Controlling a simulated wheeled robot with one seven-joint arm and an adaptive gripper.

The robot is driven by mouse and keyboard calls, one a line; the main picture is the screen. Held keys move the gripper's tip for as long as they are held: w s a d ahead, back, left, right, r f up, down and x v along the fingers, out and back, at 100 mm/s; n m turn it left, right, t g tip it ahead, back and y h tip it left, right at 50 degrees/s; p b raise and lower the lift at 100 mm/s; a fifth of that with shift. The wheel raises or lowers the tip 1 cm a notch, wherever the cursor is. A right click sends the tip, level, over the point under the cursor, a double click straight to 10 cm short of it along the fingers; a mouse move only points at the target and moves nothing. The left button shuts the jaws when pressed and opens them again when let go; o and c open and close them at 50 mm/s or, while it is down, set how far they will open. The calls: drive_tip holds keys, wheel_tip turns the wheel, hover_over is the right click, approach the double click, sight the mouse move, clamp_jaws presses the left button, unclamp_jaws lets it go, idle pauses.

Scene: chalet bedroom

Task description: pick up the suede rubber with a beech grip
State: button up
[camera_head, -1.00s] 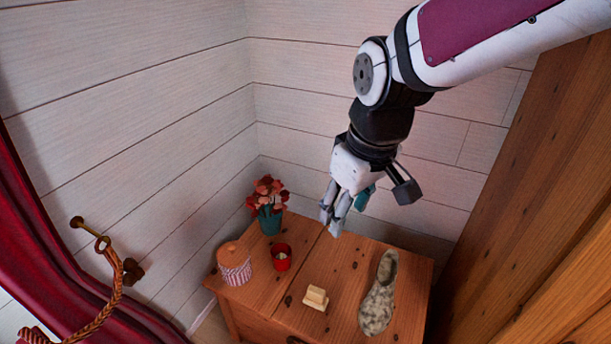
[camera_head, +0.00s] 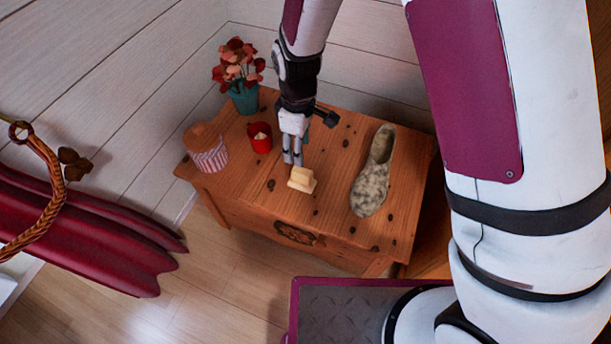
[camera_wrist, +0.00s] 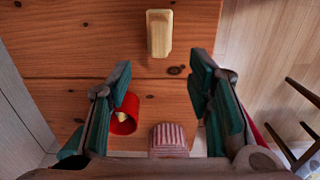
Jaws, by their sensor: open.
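The suede rubber with a beech grip (camera_head: 301,179) is a small pale wooden block with a raised narrower top. It lies on the wooden chest top near the front edge. In the wrist view the rubber (camera_wrist: 159,33) is at the top centre, beyond the fingertips. My gripper (camera_head: 293,161) points down above the chest, just behind the rubber in the head view. In the wrist view my gripper (camera_wrist: 162,72) has its two green-padded fingers spread apart, with only bare wood between the tips. The fingers appear clear of the rubber.
A red cup (camera_head: 260,137) stands left of my gripper, close to one finger in the wrist view. A mottled shoe (camera_head: 372,182) lies to the right on the chest (camera_head: 330,215).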

sight(302, 171)
wheel_tip(302, 171, down, 7)
drive_tip(key=shift+r+b, duration=0.1)
drive_tip(key=shift+b, duration=0.7)
drive_tip(key=f, duration=0.1)
drive_tip(key=f+b, duration=0.1)
drive_tip(key=f, duration=0.1)
drive_tip(key=f+b, duration=0.1)
drive_tip(key=f, duration=0.1)
drive_tip(key=shift+d, duration=0.25)
clamp_jaws()
